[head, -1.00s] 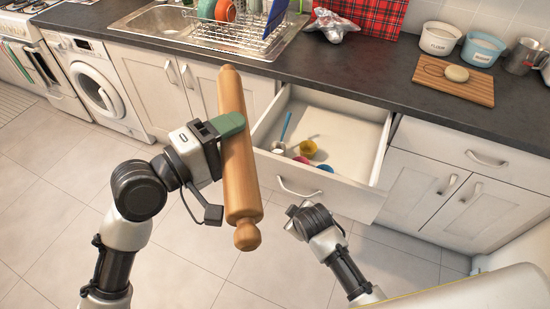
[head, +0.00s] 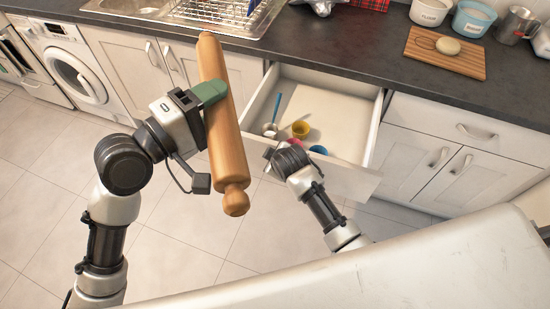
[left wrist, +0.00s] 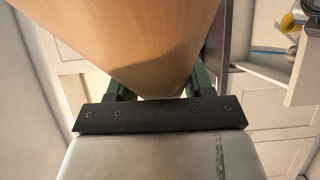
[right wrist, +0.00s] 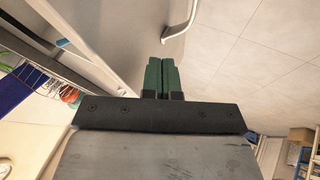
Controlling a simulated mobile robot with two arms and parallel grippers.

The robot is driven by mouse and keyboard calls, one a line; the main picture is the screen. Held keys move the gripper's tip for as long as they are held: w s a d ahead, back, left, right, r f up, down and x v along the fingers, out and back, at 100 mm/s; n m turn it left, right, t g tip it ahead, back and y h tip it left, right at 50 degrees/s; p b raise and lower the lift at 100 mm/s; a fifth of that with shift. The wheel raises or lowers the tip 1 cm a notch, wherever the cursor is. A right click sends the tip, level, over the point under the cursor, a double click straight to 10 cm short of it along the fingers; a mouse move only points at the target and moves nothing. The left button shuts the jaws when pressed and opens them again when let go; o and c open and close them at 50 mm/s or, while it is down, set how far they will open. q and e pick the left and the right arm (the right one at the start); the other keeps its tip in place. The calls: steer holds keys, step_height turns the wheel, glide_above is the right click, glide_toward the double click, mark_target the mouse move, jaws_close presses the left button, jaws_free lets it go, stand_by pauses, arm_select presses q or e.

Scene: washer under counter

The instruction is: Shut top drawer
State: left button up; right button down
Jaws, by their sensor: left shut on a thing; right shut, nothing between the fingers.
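The top drawer (head: 340,108) stands open under the counter, with a blue-handled utensil, a yellow cup (head: 300,129) and other small items inside. My right gripper is at the left part of the drawer's front, its fingers hidden by my wrist in the head view. In the right wrist view its green fingers (right wrist: 162,78) are shut and empty, close to the drawer front (right wrist: 135,22), with the handle (right wrist: 180,18) just beyond. I cannot tell whether they touch it. My left gripper (head: 208,93) is shut on a wooden rolling pin (head: 226,140), held in the air left of the drawer.
The dark counter (head: 330,45) carries a sink with a dish rack (head: 225,15), a cutting board (head: 445,52) and canisters. Closed cabinets flank the drawer. A washer (head: 72,68) stands at the left. The tiled floor at the left is clear.

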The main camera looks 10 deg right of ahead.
steer(key=shift+x, duration=1.2)
